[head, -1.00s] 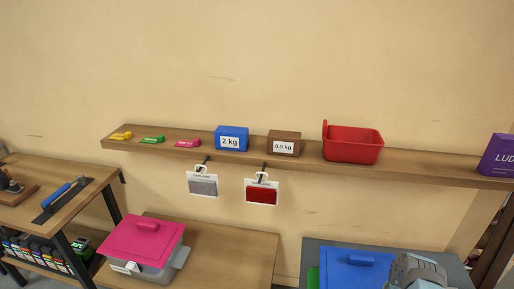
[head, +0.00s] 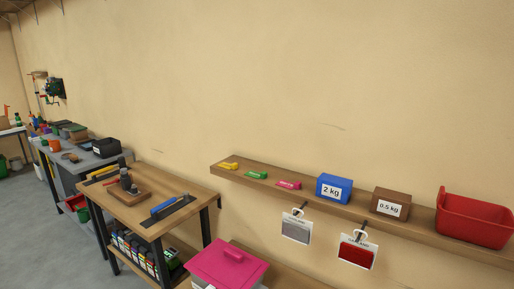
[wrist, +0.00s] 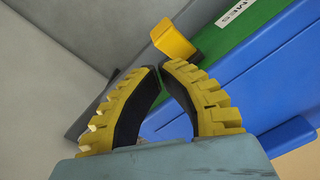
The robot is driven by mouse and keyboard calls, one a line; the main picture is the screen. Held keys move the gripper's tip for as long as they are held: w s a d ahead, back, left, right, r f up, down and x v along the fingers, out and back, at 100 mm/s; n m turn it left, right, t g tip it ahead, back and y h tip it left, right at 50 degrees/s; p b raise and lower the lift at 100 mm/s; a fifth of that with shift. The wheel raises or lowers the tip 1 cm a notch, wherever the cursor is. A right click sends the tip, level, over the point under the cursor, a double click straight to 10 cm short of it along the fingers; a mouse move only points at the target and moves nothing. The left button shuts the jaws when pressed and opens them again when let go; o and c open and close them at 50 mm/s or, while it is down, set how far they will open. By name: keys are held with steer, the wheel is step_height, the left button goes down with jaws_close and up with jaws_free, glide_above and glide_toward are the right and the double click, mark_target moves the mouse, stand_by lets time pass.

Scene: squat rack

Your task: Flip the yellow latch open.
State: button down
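The yellow latch (wrist: 175,40) shows in the wrist view, a small angled tab standing out from a green box side (wrist: 245,45). The blue lid (wrist: 265,85) lies along the green side. My gripper (wrist: 161,66) has two ridged yellow fingers with dark inner pads. Their tips meet or nearly meet, with nothing visible between them. The tips are just below the latch in the picture, and a small gap shows between them and it. Neither latch nor gripper shows in the head view.
A white label is on the green side, and grey surfaces fill the left of the wrist view. The head view shows a wall shelf (head: 310,194) with several boxes, a red bin (head: 474,220), a pink-lidded box (head: 228,266) and a wooden workbench (head: 165,211).

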steer(key=shift+f+b, duration=2.3)
steer(key=shift+f, duration=0.75)
stand_by(1.0)
stand_by(0.4)
step_height(320, 180, up, 8)
steer(key=p, duration=0.8)
steer(key=shift+p, duration=0.35)
steer(key=shift+r, duration=0.1)
